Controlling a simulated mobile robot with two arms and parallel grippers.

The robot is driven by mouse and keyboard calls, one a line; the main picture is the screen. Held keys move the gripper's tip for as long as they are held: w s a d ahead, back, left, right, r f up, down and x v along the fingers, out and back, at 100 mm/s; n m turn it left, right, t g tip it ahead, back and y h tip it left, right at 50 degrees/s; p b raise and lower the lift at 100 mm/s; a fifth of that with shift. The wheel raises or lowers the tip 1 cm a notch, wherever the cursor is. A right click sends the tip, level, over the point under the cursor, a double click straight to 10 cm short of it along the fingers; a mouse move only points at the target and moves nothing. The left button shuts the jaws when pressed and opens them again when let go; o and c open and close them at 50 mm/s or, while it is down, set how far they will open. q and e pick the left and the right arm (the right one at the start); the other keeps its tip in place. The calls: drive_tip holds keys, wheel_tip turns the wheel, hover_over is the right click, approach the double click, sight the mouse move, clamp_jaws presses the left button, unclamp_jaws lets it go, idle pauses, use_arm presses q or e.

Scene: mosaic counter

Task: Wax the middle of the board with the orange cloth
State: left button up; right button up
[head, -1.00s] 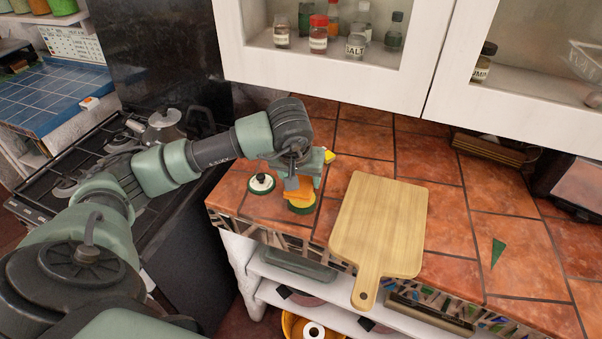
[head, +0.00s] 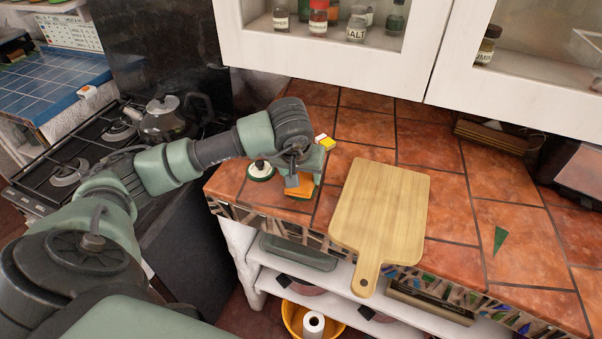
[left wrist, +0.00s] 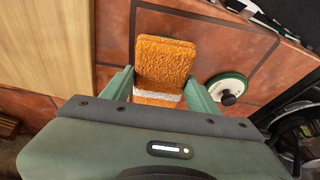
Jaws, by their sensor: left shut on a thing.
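The orange cloth (head: 298,187) is in my left gripper (head: 303,180), which is shut on it over the counter, left of the board. In the left wrist view the folded cloth (left wrist: 164,62) with a white band sits between the two green fingers. The wooden board (head: 385,210) lies on the tiles, its handle over the front edge; it also fills the left of the left wrist view (left wrist: 45,40). The cloth hides what lies right under it. A green and white lid with a black knob (head: 261,170) lies left of the cloth. My right gripper is out of view.
A small yellow and white box (head: 325,142) lies behind the gripper. A green triangular piece (head: 499,238) lies right of the board. The white wall cabinet (head: 330,50) hangs over the back. A stove with a kettle (head: 165,118) stands left.

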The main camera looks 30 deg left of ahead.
sight(301, 176)
use_arm(q)
drive_tip(key=shift+f+b, duration=0.45)
drive_tip(key=shift+b, duration=0.05)
idle(0.9)
drive_tip(key=shift+s+f+b, duration=0.1)
drive_tip(key=shift+f+b, duration=0.05)
drive_tip(key=shift+b, duration=0.15)
idle(1.1)
drive_tip(key=shift+r+p, duration=1.9)
drive_tip(key=shift+r, duration=1.7)
